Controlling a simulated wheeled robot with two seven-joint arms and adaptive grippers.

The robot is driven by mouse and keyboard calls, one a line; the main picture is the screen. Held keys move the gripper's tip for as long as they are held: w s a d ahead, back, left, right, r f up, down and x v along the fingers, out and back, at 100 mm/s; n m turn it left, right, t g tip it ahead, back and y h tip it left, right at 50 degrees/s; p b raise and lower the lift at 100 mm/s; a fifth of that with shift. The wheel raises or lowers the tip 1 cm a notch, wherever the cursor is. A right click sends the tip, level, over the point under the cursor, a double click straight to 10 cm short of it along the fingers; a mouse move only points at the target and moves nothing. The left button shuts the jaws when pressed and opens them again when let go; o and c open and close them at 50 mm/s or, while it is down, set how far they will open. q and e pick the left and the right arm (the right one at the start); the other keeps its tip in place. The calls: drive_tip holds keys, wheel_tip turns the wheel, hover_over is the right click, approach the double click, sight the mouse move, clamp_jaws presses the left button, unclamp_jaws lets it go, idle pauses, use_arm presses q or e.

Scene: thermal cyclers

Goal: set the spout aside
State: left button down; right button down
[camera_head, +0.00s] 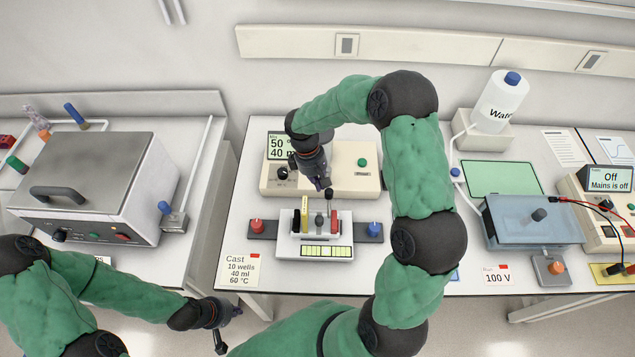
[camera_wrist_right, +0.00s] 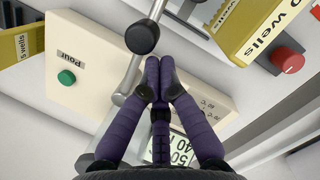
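The spout (camera_wrist_right: 131,75) is a grey metal tube with a black round knob (camera_wrist_right: 142,37), seen in the right wrist view running in front of the cream pouring unit (camera_wrist_right: 75,85). In the head view its dark knob (camera_head: 329,193) shows just above the casting stand. My right gripper (camera_head: 320,182) hangs over the front of the unit, just left of that knob. In the right wrist view its purple fingers (camera_wrist_right: 159,72) have their tips together, beside the tube and below the knob, with nothing seen between them. My left gripper (camera_head: 228,313) is low near the table's front edge; its fingers are unclear.
The casting stand (camera_head: 315,252) with yellow and red combs stands directly in front, between red (camera_head: 257,226) and blue (camera_head: 375,229) knobs. A steel-lidded bath (camera_head: 85,170) is at left. A water bottle (camera_head: 502,100) and blue tank (camera_head: 535,222) are at right, beyond my right arm.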

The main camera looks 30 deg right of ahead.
drive_tip(key=shift+s+d+n, duration=0.25)
drive_tip(key=shift+s+n, duration=0.05)
drive_tip(key=shift+n, duration=0.2)
drive_tip(key=shift+s+d+n+h, duration=0.15)
drive_tip(key=shift+s+d+n, duration=0.25)
drive_tip(key=shift+n, duration=0.25)
drive_tip(key=shift+s+d+n+h, duration=0.15)
drive_tip(key=shift+s+d+n, duration=0.1)
drive_tip(key=shift+d+n, duration=0.3)
drive_tip(key=d+n+t+p, duration=0.3)
drive_tip(key=d+n, duration=0.6)
drive_tip(key=n, duration=0.3)
drive_tip(key=shift+w+d+n+h, duration=0.2)
drive_tip(key=shift+w+n+h, duration=0.1)
